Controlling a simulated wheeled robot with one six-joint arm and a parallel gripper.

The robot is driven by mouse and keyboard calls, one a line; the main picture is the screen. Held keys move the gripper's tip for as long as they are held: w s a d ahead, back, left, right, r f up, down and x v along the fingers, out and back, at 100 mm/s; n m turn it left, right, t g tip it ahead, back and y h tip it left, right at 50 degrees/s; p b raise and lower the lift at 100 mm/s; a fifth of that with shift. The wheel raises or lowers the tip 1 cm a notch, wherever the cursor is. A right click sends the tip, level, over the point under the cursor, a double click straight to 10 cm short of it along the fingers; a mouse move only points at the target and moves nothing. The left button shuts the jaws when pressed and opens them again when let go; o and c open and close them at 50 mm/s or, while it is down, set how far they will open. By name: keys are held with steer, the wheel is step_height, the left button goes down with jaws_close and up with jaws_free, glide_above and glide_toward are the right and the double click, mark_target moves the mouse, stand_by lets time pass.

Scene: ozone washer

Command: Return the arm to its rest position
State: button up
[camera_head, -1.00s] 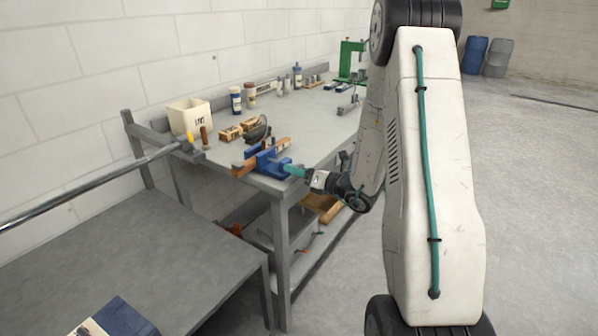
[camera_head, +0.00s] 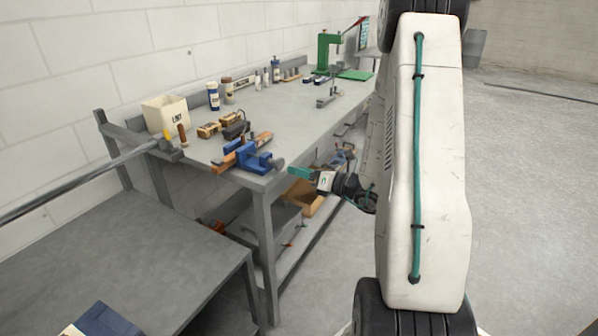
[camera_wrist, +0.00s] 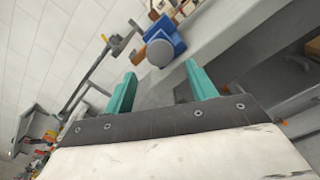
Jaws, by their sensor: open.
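My arm (camera_head: 425,160) stands large and upright in the right half of the head view. My gripper (camera_head: 292,172) reaches left from it, beside the front corner of the grey workbench (camera_head: 258,187), to the right of the blue vise (camera_head: 250,158). In the wrist view my gripper's two teal fingers (camera_wrist: 162,84) are spread apart with nothing between them. The vise also shows beyond the fingertips in the wrist view (camera_wrist: 165,42), apart from them.
Bottles (camera_head: 213,97), a white bin (camera_head: 165,113) and a green press (camera_head: 327,52) stand on the bench. A lower grey table (camera_head: 150,250) with a metal bar (camera_head: 80,180) above it is at left. A cardboard box (camera_head: 303,200) sits under the bench. Open floor (camera_head: 530,200) lies right.

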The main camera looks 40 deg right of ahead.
stand_by(0.4)
steer(key=s+a+r+n+g+y, duration=0.2)
steer(key=s+a+r+n+g, duration=0.1)
steer(key=s+a+n+g, duration=0.85)
steer(key=s+a+r+n+g+y, duration=0.1)
steer(key=s+a+r+n+g, duration=0.2)
steer(key=s+a+n+g, duration=0.8)
steer(key=s+r+n+t+h, duration=0.4)
steer(key=r+n+t+h, duration=0.3)
steer(key=n, duration=0.8)
step_height(320, 180, up, 3)
steer(key=shift+s+d+r+n+h, duration=0.1)
steer(key=shift+s+d+n+h, duration=0.2)
steer(key=shift+h, duration=0.8)
